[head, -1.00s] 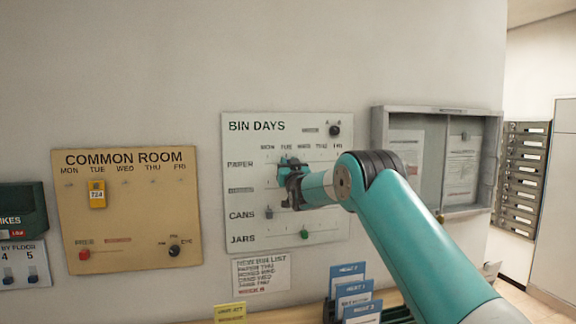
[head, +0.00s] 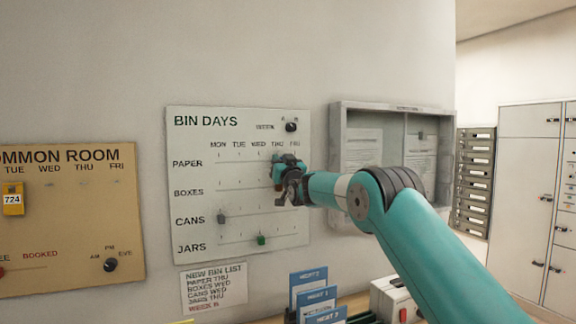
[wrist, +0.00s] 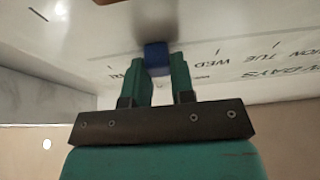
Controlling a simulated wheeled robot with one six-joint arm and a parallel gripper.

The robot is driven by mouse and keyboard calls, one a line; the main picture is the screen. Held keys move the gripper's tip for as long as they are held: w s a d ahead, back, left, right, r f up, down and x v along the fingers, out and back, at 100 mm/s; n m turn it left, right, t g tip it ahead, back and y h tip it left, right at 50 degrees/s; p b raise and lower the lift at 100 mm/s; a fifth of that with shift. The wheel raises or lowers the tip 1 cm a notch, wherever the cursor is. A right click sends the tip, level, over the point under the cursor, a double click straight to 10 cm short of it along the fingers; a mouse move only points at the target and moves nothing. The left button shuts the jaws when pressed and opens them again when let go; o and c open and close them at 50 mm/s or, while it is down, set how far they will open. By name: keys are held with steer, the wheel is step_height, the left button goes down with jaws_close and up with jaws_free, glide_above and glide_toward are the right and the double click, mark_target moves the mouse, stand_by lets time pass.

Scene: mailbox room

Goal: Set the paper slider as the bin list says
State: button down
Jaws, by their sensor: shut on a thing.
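The BIN DAYS board (head: 190,150) hangs on the wall in the head view. My gripper (head: 279,168) is at its PAPER row, below the THU label. In the wrist view, which sees the board upside down, my gripper (wrist: 159,66) is shut on the blue paper slider (wrist: 157,54). The slider stands between the WED and FRI labels, over the THU place. In the head view my gripper mostly hides it. The bin list (head: 213,288) below the board reads PAPER THU, BOXES WED, CANS WED, JARS THU, WEEK B.
The grey cans slider (head: 221,218) is near MON; the green jars slider (head: 261,240) is near WED. A week knob (head: 291,127) sits top right. A notice case (head: 338,150) stands out right of the board; blue leaflets (head: 315,300) stand below.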

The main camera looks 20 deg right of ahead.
steer(key=c, duration=1)
jaws_free()
steer(key=shift+o, duration=0.2)
steer(key=shift+s, duration=0.1)
steer(key=b+v, duration=1)
steer(key=v, duration=0.7)
steer(key=shift+s+f, duration=0.1)
steer(key=shift+s, duration=0.05)
